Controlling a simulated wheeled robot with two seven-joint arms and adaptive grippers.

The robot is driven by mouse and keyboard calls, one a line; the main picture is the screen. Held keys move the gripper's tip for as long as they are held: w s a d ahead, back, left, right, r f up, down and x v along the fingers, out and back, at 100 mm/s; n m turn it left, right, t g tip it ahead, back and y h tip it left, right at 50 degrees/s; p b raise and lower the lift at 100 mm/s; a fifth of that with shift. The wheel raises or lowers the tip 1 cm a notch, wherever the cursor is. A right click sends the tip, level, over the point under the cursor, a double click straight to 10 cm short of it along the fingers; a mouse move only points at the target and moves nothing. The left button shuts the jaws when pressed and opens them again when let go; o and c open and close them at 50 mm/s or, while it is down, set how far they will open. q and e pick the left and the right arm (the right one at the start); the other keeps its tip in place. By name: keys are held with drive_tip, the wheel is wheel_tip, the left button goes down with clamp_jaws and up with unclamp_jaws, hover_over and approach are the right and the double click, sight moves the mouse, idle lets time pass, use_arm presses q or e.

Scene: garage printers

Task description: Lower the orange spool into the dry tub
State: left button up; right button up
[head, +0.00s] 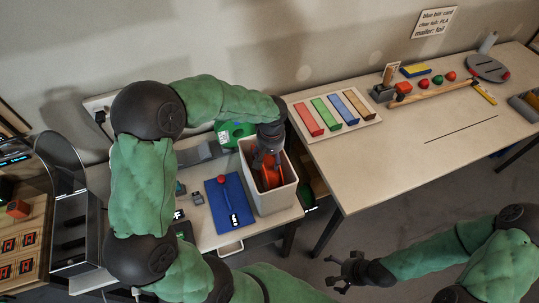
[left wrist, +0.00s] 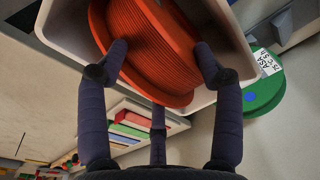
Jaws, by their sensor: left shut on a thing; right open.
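The orange spool (head: 269,176) is inside the mouth of the white tub (head: 276,200) in the head view. In the left wrist view the orange spool (left wrist: 150,45) fills the upper middle, with the tub's pale wall (left wrist: 62,28) around it. My left gripper (head: 268,155) is shut on the spool from above, its dark fingers on the spool's rim. I cannot tell whether the spool touches the tub's floor. My right gripper (head: 345,270) is open and empty, low in front of the right table, well away from the tub.
A green spool (head: 232,132) with a white label stands behind the tub. A tray of coloured bars (head: 333,113) sits on the right table (head: 400,165), close to the tub. That table's front is mostly clear.

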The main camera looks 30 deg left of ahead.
use_arm(q)
drive_tip(key=shift+f+b, duration=2)
drive_tip(key=shift+f, duration=0.45)
drive_tip(key=o, duration=1.2)
drive_tip(key=shift+f, duration=0.1)
drive_tip(key=r, duration=1.2)
drive_tip(key=shift+s+d, duration=0.25)
drive_tip(key=shift+d, duration=0.1)
drive_tip(key=shift+r+p, duration=3.1)
drive_tip(key=shift+r, duration=0.95)
